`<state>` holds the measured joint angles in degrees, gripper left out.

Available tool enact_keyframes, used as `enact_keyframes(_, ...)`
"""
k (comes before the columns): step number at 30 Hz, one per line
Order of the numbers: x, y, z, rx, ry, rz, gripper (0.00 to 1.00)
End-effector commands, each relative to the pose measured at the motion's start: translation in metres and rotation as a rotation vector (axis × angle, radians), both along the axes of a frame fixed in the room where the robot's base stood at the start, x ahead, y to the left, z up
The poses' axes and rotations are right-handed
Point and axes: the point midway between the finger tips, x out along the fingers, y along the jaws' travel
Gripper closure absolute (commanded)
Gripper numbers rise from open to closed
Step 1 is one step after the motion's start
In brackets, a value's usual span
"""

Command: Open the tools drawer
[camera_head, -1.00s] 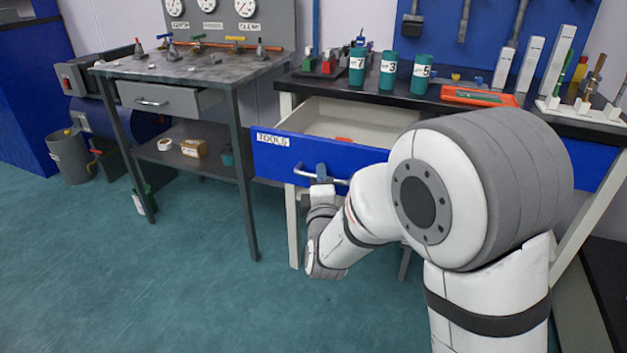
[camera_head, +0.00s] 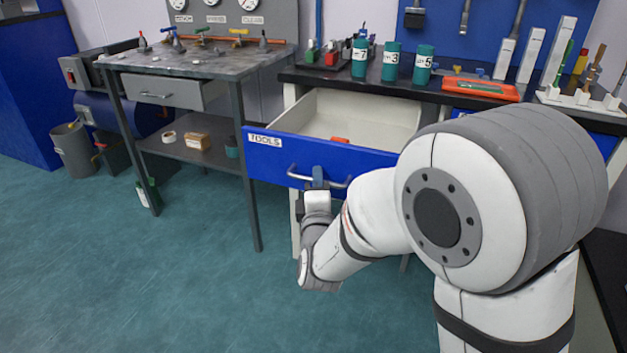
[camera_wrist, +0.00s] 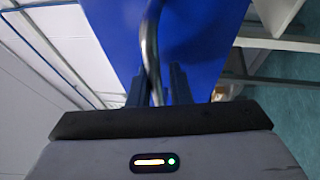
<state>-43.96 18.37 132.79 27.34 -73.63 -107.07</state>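The tools drawer (camera_head: 262,165) has a blue front with a white label reading TOOLS and is pulled well out of the black-topped bench. Its light inside shows, with a small orange-red thing (camera_head: 339,140) in it. The curved metal handle (camera_head: 297,173) is on the drawer front; it also shows in the wrist view (camera_wrist: 150,50). My gripper (camera_head: 318,178) is at the handle. In the wrist view my gripper's fingers (camera_wrist: 158,86) stand on either side of the handle bar, apparently closed on it. The exact finger contact is partly hidden.
Several green cups (camera_head: 391,62) and an orange tray (camera_head: 480,88) stand on the bench top (camera_head: 440,97). A grey table (camera_head: 225,65) with its own drawer (camera_head: 160,93) stands to the left. The floor (camera_head: 150,280) in front is clear.

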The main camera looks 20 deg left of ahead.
Motion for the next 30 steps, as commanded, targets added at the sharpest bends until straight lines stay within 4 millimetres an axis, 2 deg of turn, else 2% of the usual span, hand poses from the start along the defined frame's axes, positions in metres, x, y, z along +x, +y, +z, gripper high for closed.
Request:
enact_keyframes(1, 0.000, 0.001, 0.000, 0.000, 0.000, 0.001, 0.79)
enact_keyframes(5, -0.001, 0.003, 0.001, 0.001, -0.002, 0.005, 0.68)
enact_keyframes(14, -0.005, 0.003, 0.002, 0.002, -0.005, 0.010, 0.68)
enact_keyframes(24, -0.056, -0.013, -0.006, 0.000, -0.003, 0.011, 0.68)
enact_keyframes(30, -0.073, -0.019, -0.011, 0.002, -0.004, 0.010, 0.68)
